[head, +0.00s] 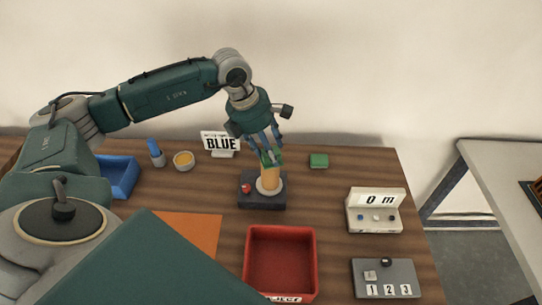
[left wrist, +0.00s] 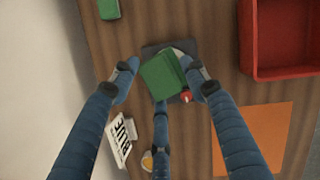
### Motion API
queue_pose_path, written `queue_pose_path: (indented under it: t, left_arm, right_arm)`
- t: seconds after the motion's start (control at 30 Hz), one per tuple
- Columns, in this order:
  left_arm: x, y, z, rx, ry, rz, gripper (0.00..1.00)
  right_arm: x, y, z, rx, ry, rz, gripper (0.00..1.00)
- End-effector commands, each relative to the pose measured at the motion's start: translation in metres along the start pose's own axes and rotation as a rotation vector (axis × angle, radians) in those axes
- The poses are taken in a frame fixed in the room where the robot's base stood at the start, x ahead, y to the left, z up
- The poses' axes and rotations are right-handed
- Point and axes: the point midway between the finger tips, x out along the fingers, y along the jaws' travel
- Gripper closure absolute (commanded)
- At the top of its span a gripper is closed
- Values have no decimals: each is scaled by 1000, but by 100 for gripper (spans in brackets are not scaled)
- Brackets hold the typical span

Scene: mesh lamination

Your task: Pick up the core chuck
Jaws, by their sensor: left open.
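A tan upright core (head: 270,179) stands on a pale round disc on a dark base (head: 262,202) with a red button. A green block-like piece, which I take for the core chuck (head: 271,158), sits at the top of the core. It also shows in the left wrist view as a green square top (left wrist: 160,77). My left gripper (head: 268,152) is open and points down, its blue fingers spread around the green piece. In the left wrist view the fingers stand on several sides of it; whether any touches it I cannot tell. My right gripper is not in view.
A red bin (head: 249,262) and an orange sheet (head: 196,232) lie in front. A BLUE sign (head: 221,143), yellow-filled bowl (head: 183,160), blue tray (head: 120,178) and second green block (head: 319,160) are nearby. A counter box (head: 374,212) and numbered panel (head: 400,275) stand right.

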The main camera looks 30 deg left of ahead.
Motion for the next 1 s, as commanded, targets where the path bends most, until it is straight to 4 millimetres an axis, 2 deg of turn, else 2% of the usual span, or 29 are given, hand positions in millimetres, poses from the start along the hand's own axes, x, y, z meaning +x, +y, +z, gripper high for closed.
queue_pose_path:
  t: [0.07, 0.1, 0.3, 0.37, 0.73, 0.87, 1.0]
  left_arm:
    - [0, 0, 0, 0, 0, 0, 55]
    - [0, 0, 0, 0, 0, 0, 59]
    - [0, 0, 0, 0, 0, 0, 97]
    - [0, 0, 0, 0, 0, 0, 100]
    - [-7, 0, 3, 0, -2, 1, 100]
    - [-22, 1, 8, 1, -5, 2, 100]
    - [-50, 1, 18, 1, -8, 4, 100]
  right_arm:
    - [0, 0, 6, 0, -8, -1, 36]
    - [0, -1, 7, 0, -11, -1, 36]
    - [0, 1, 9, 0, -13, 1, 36]
    - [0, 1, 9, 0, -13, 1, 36]
    - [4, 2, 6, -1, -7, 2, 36]
    - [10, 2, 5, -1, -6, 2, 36]
    - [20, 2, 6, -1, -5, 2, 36]
